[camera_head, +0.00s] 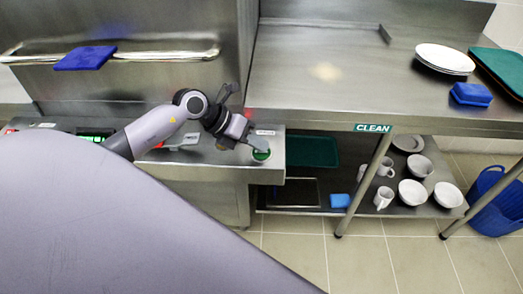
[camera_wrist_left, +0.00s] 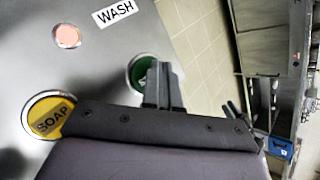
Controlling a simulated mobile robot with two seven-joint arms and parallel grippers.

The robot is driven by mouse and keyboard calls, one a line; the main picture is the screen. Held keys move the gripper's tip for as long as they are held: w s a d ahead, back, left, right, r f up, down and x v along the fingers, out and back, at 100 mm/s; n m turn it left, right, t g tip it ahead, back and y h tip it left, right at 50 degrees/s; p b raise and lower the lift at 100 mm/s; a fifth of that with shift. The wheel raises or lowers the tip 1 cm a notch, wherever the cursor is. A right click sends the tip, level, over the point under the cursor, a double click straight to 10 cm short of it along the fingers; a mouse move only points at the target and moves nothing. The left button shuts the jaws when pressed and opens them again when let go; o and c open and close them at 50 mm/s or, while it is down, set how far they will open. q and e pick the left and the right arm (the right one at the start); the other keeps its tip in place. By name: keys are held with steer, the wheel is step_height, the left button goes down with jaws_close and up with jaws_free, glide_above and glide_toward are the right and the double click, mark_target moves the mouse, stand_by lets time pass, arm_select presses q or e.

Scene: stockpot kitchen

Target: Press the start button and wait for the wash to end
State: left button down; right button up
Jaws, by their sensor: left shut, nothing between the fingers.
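The green start button (camera_head: 261,155) sits in a round ring at the right end of the steel control panel. It also shows in the left wrist view (camera_wrist_left: 141,72), near the WASH label (camera_wrist_left: 115,12). My left gripper (camera_head: 254,146) is shut and empty, with its fingertips right at the button. In the wrist view, the shut fingers (camera_wrist_left: 161,68) cover the button's right part. I cannot tell whether they touch it or whether it is pushed in. A round lamp (camera_wrist_left: 67,36) by the label looks pale red. The right gripper is not in view.
A yellow SOAP button (camera_wrist_left: 47,116) lies near my gripper. The steel machine (camera_head: 150,75) has a handle bar with a blue cloth (camera_head: 85,58). A steel counter (camera_head: 320,75) stands at the right, with white plates (camera_head: 445,58) on it and bowls and mugs below.

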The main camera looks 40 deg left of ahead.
mark_target(258, 152)
arm_select(q)
steer(key=shift+f, duration=0.2)
steer(key=shift+r, duration=0.1)
steer(key=shift+r+p, duration=0.75)
steer(key=shift+r, duration=0.1)
step_height(258, 152, up, 5)
steer(key=p, duration=0.4)
steer(key=shift+r, duration=0.1)
stand_by(0.4)
